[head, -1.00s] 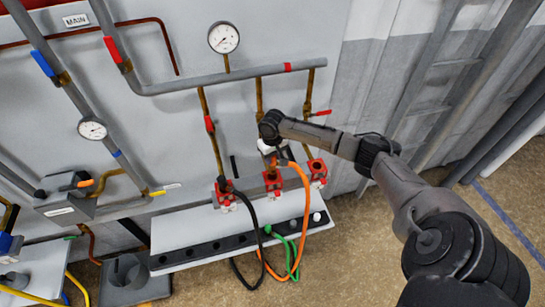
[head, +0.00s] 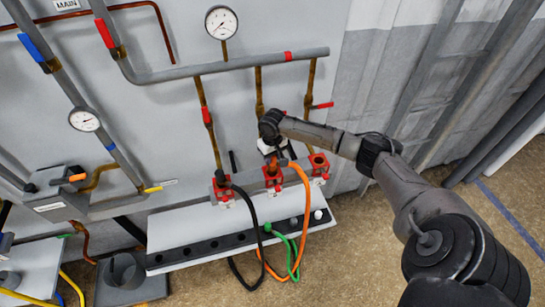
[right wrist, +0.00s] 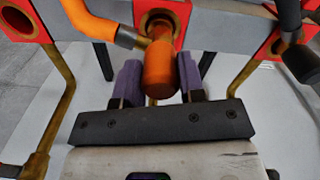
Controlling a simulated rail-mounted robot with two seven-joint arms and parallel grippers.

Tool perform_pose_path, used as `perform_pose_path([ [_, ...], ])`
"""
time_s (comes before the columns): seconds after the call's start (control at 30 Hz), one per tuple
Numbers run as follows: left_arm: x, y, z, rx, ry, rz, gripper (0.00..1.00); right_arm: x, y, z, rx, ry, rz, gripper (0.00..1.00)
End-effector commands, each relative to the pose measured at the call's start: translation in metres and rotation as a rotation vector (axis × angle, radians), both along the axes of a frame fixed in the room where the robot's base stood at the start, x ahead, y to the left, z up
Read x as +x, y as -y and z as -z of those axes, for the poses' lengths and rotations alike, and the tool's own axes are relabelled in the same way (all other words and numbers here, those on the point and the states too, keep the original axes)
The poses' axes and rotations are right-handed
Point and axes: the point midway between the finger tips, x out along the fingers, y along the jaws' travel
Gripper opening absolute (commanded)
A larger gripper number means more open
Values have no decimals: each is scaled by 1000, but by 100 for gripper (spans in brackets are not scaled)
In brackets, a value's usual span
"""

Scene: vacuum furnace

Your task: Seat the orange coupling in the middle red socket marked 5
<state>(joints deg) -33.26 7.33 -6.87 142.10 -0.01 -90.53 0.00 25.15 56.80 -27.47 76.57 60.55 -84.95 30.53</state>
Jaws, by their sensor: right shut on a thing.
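The orange coupling (right wrist: 160,68) is between the purple fingers of my right gripper (right wrist: 158,80), which is shut on it. In the head view my right gripper (head: 275,150) hangs just above the middle red socket (head: 272,179), largely hiding the coupling. In the right wrist view the middle socket (right wrist: 178,32) is straight ahead, and the coupling overlaps its lower part. Some of the dark bore shows above the coupling. I cannot tell whether the coupling touches the socket. No marking 5 is legible. My left gripper is not in view.
The left socket (head: 222,191) has a black hose (head: 254,210) in it; the right socket (head: 319,165) looks empty. An orange hose (head: 306,205) and a green hose (head: 293,260) hang over the white ledge (head: 190,225). Pipes with valves and a gauge (head: 222,22) are on the wall above.

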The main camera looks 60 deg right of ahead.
Motion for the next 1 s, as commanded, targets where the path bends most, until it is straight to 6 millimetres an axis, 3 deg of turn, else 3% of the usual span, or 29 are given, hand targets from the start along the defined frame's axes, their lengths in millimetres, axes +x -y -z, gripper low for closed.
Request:
perform_pose_path([
  [0.5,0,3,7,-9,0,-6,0,0,0,23,0,0,1,5],
  [1.0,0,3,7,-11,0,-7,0,0,0,27,1,0,0,5],
])
